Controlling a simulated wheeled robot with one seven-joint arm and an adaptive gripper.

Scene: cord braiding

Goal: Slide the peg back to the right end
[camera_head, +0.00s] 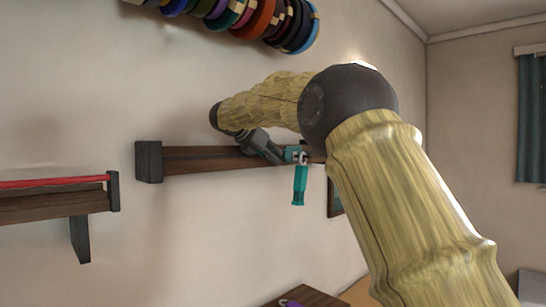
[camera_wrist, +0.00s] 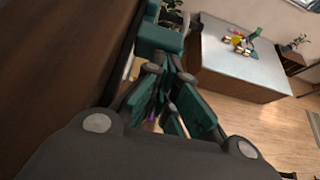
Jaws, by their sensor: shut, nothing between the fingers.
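A wooden rail (camera_head: 205,160) is fixed along the wall, with a dark block (camera_head: 148,162) at its left end. A teal peg (camera_head: 299,186) hangs down at the rail's front, well to the right of that block. My gripper (camera_head: 284,154) is shut and empty, beside the top of the peg on its left side in the head view. I cannot tell whether it touches. My arm covers the rail's right end. In the wrist view the rail (camera_wrist: 55,65) fills the left, a teal block (camera_wrist: 160,37), likely the peg, shows beyond my closed fingers (camera_wrist: 172,72).
Another rail (camera_head: 50,206) with a red cord (camera_head: 50,182) is at the left. Colored spools (camera_head: 262,18) hang above. In the wrist view a white-topped table (camera_wrist: 235,62) with small items stands beyond, on a wood floor.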

